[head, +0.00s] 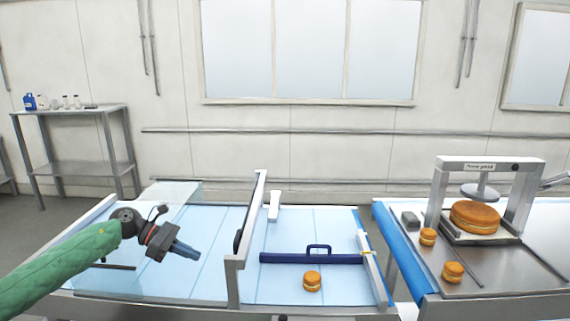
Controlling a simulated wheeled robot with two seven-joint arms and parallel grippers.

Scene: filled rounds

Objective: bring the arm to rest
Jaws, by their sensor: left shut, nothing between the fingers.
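My left gripper (186,250) is on a green-sleeved arm that comes in from the left. It hangs above the left part of the pale blue work surface (205,272), with its fingers together and nothing between them. It is apart from the filled rounds. One filled round (312,281) sits on the blue surface in front of a dark blue bar with a handle (312,258). My right gripper is not in view.
A grey upright frame (243,235) divides the surface just right of my left gripper. At right, a press (488,165) stands over a large round (475,217), with two small rounds (428,236) (453,272) beside it. A metal shelf (75,140) stands back left.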

